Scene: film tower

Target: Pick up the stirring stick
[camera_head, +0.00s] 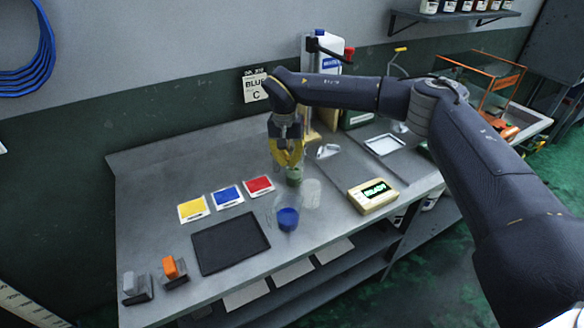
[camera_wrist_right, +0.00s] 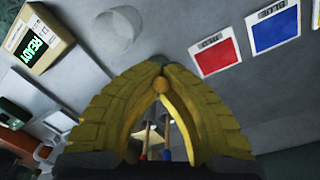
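My right gripper (camera_head: 288,163) points down over the back middle of the bench, just above a small greenish cup (camera_head: 293,178). In the right wrist view its yellow fingers (camera_wrist_right: 160,72) come together at the tips. A small round orange end sits between the fingertips, apparently the top of the stirring stick (camera_wrist_right: 160,88); the rest of it is hidden. Two thin sticks, one red-tipped (camera_wrist_right: 143,155) and one blue-tipped (camera_wrist_right: 168,153), show in the gap between the fingers. My left gripper is in neither view.
A clear cup (camera_head: 311,192) and a blue-filled cup (camera_head: 288,219) stand in front of the gripper. A READY device (camera_head: 372,196) sits to the right. Yellow, blue and red cards (camera_head: 227,196), a black tray (camera_head: 230,243) and stamps (camera_head: 174,268) lie to the left.

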